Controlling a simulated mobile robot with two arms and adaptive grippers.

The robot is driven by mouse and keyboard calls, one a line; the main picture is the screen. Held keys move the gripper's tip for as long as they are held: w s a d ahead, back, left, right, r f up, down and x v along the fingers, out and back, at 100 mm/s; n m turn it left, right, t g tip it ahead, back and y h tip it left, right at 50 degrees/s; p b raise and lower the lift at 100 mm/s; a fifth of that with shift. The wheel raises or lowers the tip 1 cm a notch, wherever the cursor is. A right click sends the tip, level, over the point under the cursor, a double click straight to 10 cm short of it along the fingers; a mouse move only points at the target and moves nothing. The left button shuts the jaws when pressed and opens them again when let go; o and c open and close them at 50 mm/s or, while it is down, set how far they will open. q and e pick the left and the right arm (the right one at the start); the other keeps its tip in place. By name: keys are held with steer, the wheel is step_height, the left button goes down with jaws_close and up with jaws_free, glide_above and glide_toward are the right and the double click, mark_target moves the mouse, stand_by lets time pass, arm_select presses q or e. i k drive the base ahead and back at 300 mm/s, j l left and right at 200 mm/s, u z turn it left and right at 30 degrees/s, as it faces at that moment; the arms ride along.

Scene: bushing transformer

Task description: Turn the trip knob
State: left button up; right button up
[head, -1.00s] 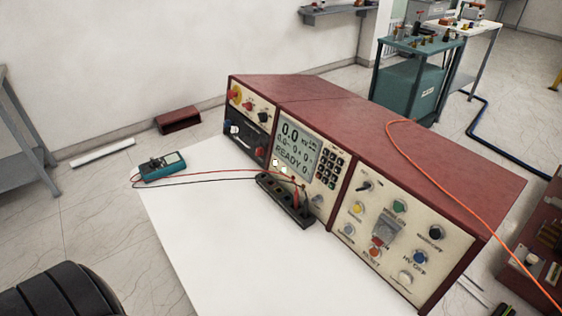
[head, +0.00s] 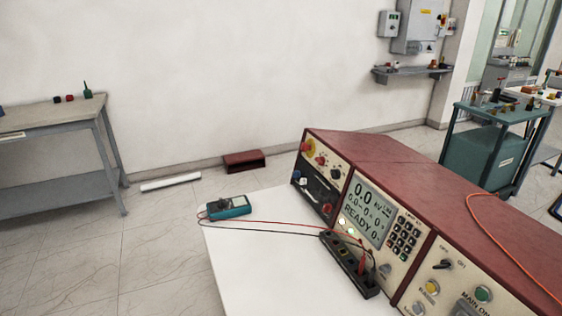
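The red-cased test console (head: 395,172) stands on a white table top (head: 245,265) at the lower right. Its left panel has a black knob (head: 336,173), a red button on a yellow ring (head: 307,147) and another small red control (head: 320,160). A dark switch knob (head: 443,265) marked with OFF and ON sits on the right panel, which is cut off by the picture's bottom edge. I cannot read which knob is the trip knob. The display (head: 368,211) reads 0.0 kV and READY. Neither of my grippers is in view.
A teal multimeter (head: 229,207) lies on the white top, its red and black leads running to a dark terminal block (head: 348,264) before the console. An orange cable (head: 510,235) crosses the console. A grey workbench (head: 60,125) stands left; the floor between is mostly clear.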

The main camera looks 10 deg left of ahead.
mark_target(321, 160)
steer(key=i+j+z, duration=0.1)
steer(key=z, duration=0.4)
steer(key=j+z, duration=0.25)
steer(key=z, duration=0.25)
steer(key=j+z, duration=0.2)
steer(key=j, duration=0.45)
steer(key=j+z, duration=0.25)
steer(key=j, duration=0.4)
steer(key=j+z, duration=0.2)
steer(key=j, duration=0.4)
steer(key=k+j+z, duration=0.1)
steer(key=j+z, duration=0.15)
steer(key=j, duration=0.4)
